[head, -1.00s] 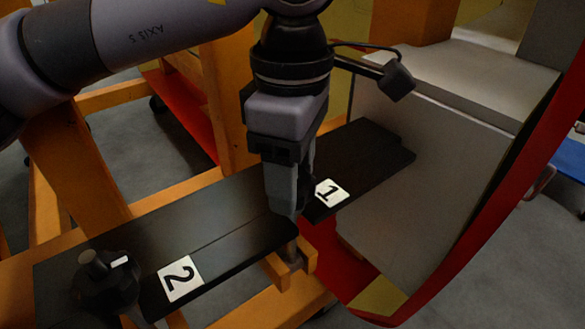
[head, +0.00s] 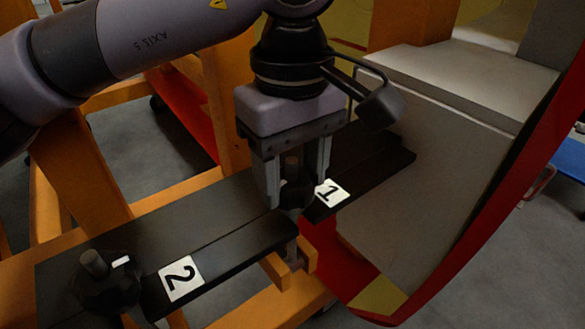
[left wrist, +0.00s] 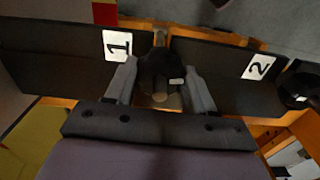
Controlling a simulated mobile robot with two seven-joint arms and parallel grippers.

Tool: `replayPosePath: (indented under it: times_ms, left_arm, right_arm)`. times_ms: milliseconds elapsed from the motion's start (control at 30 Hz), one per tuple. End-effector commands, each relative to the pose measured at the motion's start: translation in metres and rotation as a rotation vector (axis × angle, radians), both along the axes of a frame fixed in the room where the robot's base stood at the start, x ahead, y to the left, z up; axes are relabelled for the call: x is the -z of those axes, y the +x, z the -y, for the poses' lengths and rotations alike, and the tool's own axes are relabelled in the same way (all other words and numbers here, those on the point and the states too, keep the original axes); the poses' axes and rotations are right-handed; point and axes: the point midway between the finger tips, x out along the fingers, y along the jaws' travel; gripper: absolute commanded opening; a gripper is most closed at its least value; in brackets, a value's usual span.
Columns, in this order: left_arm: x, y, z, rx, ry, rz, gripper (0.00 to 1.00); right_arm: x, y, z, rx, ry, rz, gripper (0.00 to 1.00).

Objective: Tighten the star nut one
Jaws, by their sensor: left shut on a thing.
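Star nut one is a dark knob with a short upright stud, beside the white label "1" (head: 331,192) on the black bar (head: 360,165). My left gripper (head: 288,195) points down over it, a finger on each side, and is shut on it. In the left wrist view star nut one (left wrist: 160,72) sits between the two grey fingers (left wrist: 160,90), with a small white mark on its side. The fingers hide part of the nut in the head view. My right gripper is not in view.
A second star nut (head: 105,285) with a stud stands on the bar's left end by label "2" (head: 181,278). An orange frame (head: 290,270) supports the bar. A red-edged grey nosecone panel (head: 430,180) rises close on the right.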

Motion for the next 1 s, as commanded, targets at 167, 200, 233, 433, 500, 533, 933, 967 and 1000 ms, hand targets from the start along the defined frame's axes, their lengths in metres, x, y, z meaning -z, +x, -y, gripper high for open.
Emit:
replayPosePath:
  times_ms: [167, 200, 233, 433, 500, 533, 933, 967, 1000]
  left_arm:
    - [-0.001, 0.001, 0.000, 0.008, 0.000, 0.002, 0.23]
    - [-0.001, 0.001, 0.000, 0.008, 0.000, 0.002, 0.23]
    - [-0.001, 0.001, 0.000, 0.008, 0.000, 0.002, 0.23]
    - [-0.001, 0.001, 0.000, 0.007, -0.001, 0.003, 0.23]
    - [-0.001, 0.001, 0.000, 0.007, -0.001, 0.003, 0.73]
    - [-0.001, 0.001, 0.000, 0.007, -0.001, 0.003, 0.80]
    - [-0.010, 0.000, 0.000, 0.007, -0.001, 0.003, 0.80]
    - [-0.015, 0.001, 0.000, 0.007, -0.001, 0.004, 0.80]
    - [-0.021, 0.001, 0.000, 0.007, -0.002, 0.005, 0.80]
  right_arm:
    - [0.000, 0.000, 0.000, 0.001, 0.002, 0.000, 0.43]
    - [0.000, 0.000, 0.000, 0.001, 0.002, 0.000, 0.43]
    - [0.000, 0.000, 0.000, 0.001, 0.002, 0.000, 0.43]
    - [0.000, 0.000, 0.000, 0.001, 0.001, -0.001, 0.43]
    - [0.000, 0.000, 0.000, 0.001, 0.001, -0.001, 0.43]
    - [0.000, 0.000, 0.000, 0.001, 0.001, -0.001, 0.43]
    - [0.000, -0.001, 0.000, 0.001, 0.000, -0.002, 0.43]
    - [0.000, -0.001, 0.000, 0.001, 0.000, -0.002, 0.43]
    - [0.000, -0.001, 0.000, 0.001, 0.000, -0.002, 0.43]
